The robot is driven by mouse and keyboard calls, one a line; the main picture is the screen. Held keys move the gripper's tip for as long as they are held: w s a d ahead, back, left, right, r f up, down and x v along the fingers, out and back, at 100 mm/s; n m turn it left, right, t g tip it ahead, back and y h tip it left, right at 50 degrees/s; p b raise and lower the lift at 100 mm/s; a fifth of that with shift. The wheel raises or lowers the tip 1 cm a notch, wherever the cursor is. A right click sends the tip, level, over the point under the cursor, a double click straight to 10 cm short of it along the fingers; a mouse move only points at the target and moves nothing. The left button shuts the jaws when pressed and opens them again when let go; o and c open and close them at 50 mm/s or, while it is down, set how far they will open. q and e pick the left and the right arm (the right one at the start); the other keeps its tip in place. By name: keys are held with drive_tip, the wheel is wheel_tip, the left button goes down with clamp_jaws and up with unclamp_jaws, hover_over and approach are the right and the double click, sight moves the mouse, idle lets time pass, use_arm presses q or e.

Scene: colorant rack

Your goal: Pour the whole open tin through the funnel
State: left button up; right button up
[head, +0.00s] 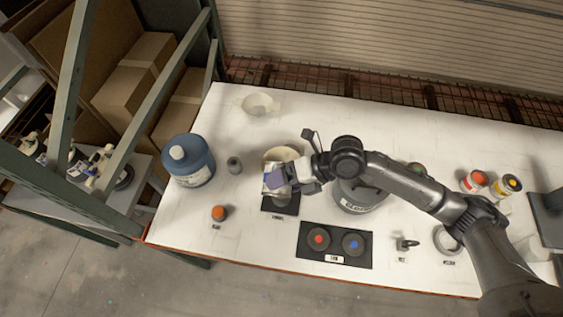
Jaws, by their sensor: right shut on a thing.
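My right gripper (283,185) reaches in from the right, over the left-middle part of the table. It is shut on a small tin (269,181) with a pale, partly blue and yellow side, which the fingers partly cover. The tin is just above or at a dark labelled mat (282,209); I cannot tell if they touch. A cream round rim (284,154) shows right behind the tin and may be the funnel or a vessel. The tin's contents cannot be made out. My left gripper is not in view.
A big blue jug (188,161) stands at the left. A pale translucent bowl (258,104) is at the back. A grey can (359,196) sits under my forearm. A black pad (335,246) with red and blue discs lies in front. Small colorant bottles (474,181) stand right.

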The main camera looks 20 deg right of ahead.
drive_tip(key=shift+w+r+p, duration=0.1)
drive_tip(key=shift+r+p, duration=0.1)
drive_tip(key=shift+p, duration=0.25)
idle(0.3)
drive_tip(key=shift+w+d+r+m+g+y+b, duration=0.1)
drive_tip(key=shift+w+d+m+g+y+b, duration=0.1)
drive_tip(key=shift+w+m+g+y+b, duration=0.15)
idle(0.3)
drive_tip(key=shift+w+d+r+b, duration=0.15)
drive_tip(key=shift+w+b, duration=0.1)
drive_tip(key=shift+b, duration=0.1)
idle(0.4)
drive_tip(key=shift+w+d+r+m+g, duration=0.15)
drive_tip(key=shift+w+m+g, duration=0.1)
drive_tip(key=shift+m+g, duration=0.1)
drive_tip(key=shift+w+f+y+b, duration=0.1)
drive_tip(key=shift+f+y+b, duration=0.2)
drive_tip(key=shift+b, duration=0.45)
drive_tip(key=shift+w+d+m+g+b, duration=0.1)
drive_tip(key=shift+m+g+b, duration=0.2)
drive_tip(key=shift+b, duration=0.15)
idle(0.5)
drive_tip(key=shift+f+y, duration=0.1)
drive_tip(key=shift+y, duration=0.15)
drive_tip(key=shift+w+b, duration=0.1)
drive_tip(key=shift+b, duration=0.3)
drive_tip(key=shift+w+d+r+m+g+y+b, duration=0.2)
drive_tip(key=shift+m+g+y+b, duration=0.1)
drive_tip(key=shift+m+g+b, duration=0.15)
idle(0.5)
